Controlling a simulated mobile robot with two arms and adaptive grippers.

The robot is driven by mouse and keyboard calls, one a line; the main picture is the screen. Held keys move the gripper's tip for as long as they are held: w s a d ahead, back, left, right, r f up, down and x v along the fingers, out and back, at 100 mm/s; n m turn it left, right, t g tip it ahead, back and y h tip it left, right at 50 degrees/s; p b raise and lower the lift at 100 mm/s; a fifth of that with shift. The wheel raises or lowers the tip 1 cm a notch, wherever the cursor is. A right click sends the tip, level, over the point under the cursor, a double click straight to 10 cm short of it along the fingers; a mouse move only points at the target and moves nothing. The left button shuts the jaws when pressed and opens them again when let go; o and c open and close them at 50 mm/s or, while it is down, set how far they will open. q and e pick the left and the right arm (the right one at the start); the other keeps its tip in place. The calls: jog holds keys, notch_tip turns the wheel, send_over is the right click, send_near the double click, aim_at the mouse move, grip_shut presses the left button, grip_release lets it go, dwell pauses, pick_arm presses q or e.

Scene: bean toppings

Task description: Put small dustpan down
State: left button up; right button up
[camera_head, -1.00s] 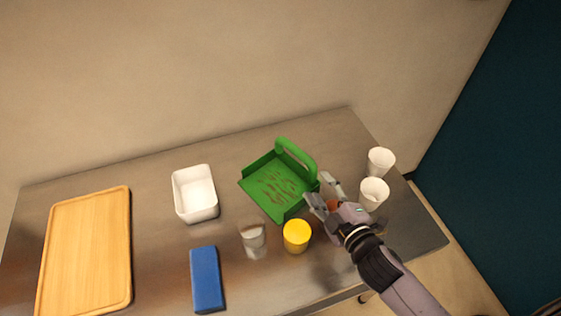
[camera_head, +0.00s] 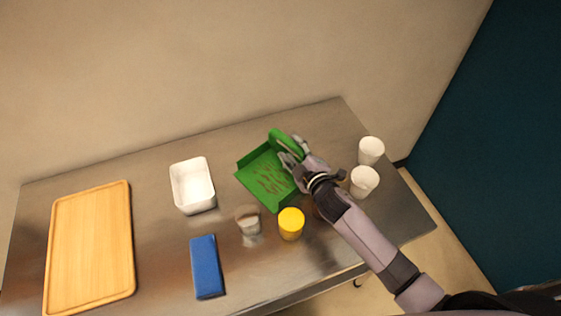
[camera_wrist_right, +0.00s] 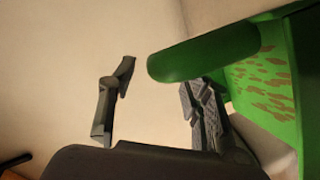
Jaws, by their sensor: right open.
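The small green dustpan (camera_head: 258,177) lies on the metal table with brown bits or marks across its pan. Its raised handle (camera_head: 278,136) is at the far right side. My right gripper (camera_head: 287,156) is open at the handle, and its hand covers the pan's right edge. In the right wrist view, the rounded handle end (camera_wrist_right: 172,64) shows just beyond the gap between the open fingers (camera_wrist_right: 157,78). The right-hand finger is close to the handle; I cannot tell whether they touch. My left gripper is not in view.
A yellow-topped jar (camera_head: 291,223) and a clear cup (camera_head: 249,226) stand in front of the dustpan. White cups (camera_head: 371,150) are on the right. A white container (camera_head: 192,185), blue block (camera_head: 207,267) and wooden tray (camera_head: 91,250) are left. The back wall is close behind.

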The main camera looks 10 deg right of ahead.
aim_at(289, 142)
jog(key=shift+x, duration=1.85)
jog(key=shift+d, duration=0.15)
grip_shut()
jog(key=shift+r, duration=0.1)
